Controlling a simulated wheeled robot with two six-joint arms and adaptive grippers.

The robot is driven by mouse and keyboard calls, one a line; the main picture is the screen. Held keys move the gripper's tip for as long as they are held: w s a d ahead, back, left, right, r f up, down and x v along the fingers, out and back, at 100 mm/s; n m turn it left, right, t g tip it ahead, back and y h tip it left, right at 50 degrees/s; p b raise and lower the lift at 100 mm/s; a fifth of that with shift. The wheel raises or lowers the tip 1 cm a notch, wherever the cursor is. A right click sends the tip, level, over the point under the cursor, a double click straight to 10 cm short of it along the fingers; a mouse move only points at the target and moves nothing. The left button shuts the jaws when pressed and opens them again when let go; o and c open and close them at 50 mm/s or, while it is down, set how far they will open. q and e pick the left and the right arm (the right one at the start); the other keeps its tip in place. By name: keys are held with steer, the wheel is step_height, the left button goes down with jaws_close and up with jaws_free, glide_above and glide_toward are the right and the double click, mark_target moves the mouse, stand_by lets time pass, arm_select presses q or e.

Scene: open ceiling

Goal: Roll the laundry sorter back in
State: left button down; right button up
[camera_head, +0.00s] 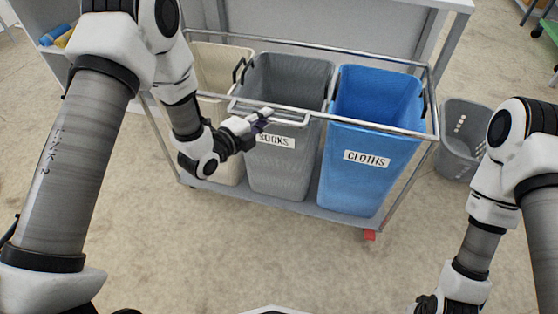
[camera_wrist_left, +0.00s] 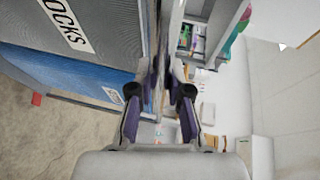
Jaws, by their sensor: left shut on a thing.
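The laundry sorter (camera_head: 310,207) is a grey metal frame cart with a low base shelf and a top rail. It holds a cream bin (camera_head: 222,72), a grey bin labelled SOCKS (camera_head: 287,170) and a blue bin labelled CLOTHS (camera_head: 365,185). My left gripper (camera_head: 264,118) is at the front rail by the grey bin. It is shut on the sorter's rail, and its purple-lined fingers show on either side of the bar in the left wrist view (camera_wrist_left: 160,108). My right arm is at the lower right; its fingers are cut off or hidden at the bottom edge.
A grey table or counter (camera_head: 310,18) stands right behind the sorter, with its legs around the cart. A grey perforated basket (camera_head: 460,140) stands on the floor to the right. The floor in front is clear.

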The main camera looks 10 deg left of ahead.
arm_select(q)
steer(key=w, duration=0.6)
steer(key=shift+d+b, duration=0.15)
steer(key=shift+b, duration=0.2)
steer(key=shift+w+d+b, duration=0.1)
steer(key=shift+w+b, duration=0.65)
steer(key=shift+w, duration=2.2)
steer(key=w+b, duration=0.2)
steer(key=w, duration=0.4)
steer(key=shift+d, duration=0.1)
